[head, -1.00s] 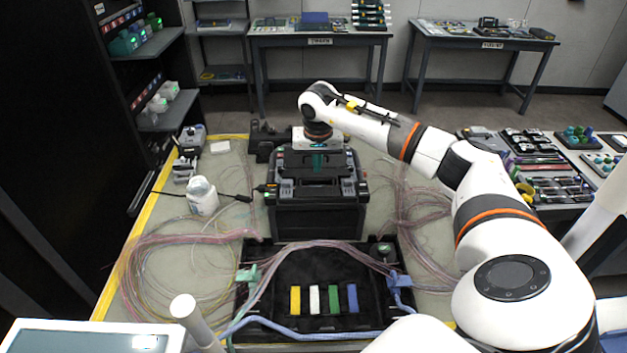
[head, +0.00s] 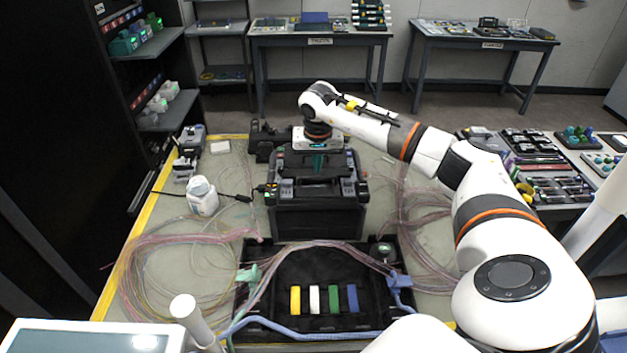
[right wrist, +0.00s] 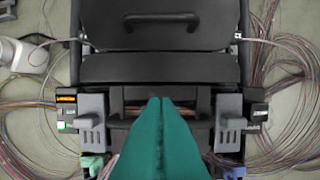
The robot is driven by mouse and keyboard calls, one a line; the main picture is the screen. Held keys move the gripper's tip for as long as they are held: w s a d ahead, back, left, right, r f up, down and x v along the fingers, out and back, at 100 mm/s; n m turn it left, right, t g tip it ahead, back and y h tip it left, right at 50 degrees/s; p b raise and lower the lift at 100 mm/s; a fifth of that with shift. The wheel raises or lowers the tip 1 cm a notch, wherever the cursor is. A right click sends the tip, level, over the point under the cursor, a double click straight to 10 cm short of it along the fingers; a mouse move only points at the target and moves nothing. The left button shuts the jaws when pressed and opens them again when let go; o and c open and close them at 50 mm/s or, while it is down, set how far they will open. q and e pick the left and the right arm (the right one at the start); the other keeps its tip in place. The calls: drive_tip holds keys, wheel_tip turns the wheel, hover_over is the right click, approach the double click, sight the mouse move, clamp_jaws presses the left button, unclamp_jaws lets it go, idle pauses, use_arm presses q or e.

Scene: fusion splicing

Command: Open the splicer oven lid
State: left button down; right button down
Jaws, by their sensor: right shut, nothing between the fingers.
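The splicer (head: 318,220) is a black box on the mat, with grey clamps on both sides of its top. It fills the middle of the right wrist view (right wrist: 160,68), where a flat dark panel lies across it just beyond my fingertips. I cannot tell for certain which panel is the oven lid or how far it is open. My right gripper (right wrist: 160,99) has teal fingers pressed together with nothing between them. Its tips are over the slot between the grey clamps; contact is unclear. In the head view the right gripper (head: 319,162) is above the splicer top. My left gripper is out of view.
A black tray (head: 265,318) with coloured blocks and fibre bundles lies in front of the splicer. Loose fibre coils lie on both sides. A handle (right wrist: 161,18) shows on the splicer's far part.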

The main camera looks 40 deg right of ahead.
drive_tip(key=shift+f, duration=0.1)
idle(0.6)
drive_tip(key=shift+f+b, duration=0.55)
drive_tip(key=shift+f, duration=0.15)
drive_tip(key=shift+s+a, duration=0.2)
drive_tip(key=shift+s, duration=0.1)
idle(0.3)
drive_tip(key=shift+s+a+r+p, duration=0.2)
drive_tip(key=shift+r+p, duration=0.15)
drive_tip(key=shift+p, duration=0.05)
drive_tip(key=shift+s+a+r+p, duration=0.15)
drive_tip(key=shift+r+p, duration=0.2)
drive_tip(key=shift+r, duration=0.1)
